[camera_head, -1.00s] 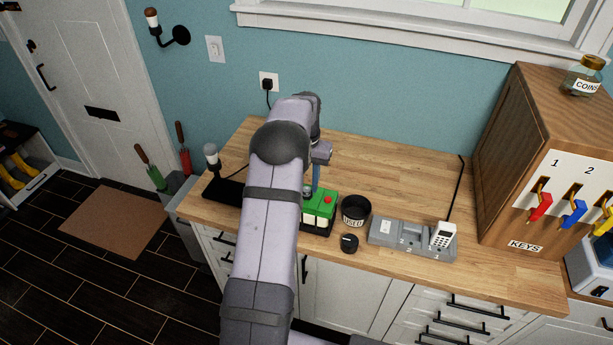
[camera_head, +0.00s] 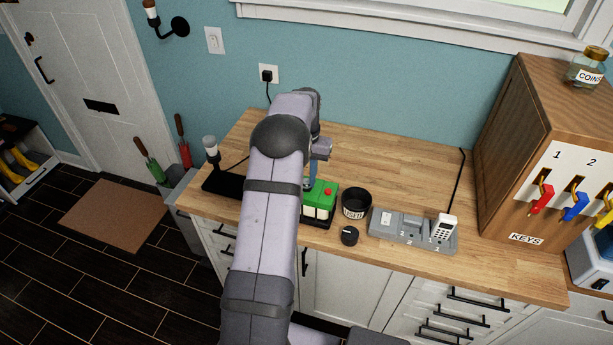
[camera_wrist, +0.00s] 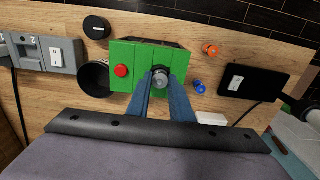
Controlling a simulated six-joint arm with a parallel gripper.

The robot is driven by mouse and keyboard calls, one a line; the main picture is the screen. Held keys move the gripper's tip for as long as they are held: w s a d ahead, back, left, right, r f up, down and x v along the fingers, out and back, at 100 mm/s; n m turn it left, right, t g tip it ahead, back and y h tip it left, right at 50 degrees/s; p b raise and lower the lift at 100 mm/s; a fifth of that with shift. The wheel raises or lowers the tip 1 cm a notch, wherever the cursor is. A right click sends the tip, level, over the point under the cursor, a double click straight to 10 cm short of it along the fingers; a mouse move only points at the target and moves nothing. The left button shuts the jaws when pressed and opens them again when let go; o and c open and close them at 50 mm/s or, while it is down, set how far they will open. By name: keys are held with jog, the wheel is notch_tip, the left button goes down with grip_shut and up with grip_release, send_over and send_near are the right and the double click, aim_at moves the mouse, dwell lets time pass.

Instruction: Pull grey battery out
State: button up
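A round grey thing that looks like the grey battery (camera_wrist: 162,79) shows end-on at the box's right side in the wrist view. My gripper (camera_wrist: 162,81) has its two blue fingers pointing at the box, one on each side of the battery. Little or no gap shows between fingers and battery, and I cannot tell if they press on it. In the head view, my arm hides the box's left part and the battery.
A grey charger (camera_head: 400,228) with a white handset stands further right. Orange (camera_wrist: 210,49) and blue (camera_wrist: 199,87) small pieces and a black pad (camera_wrist: 250,82) lie on the box's other side.

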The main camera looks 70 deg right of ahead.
grip_shut()
jog(key=shift+r, duration=0.15)
jog(key=shift+r+p, duration=1.15)
jog(key=shift+r, duration=3)
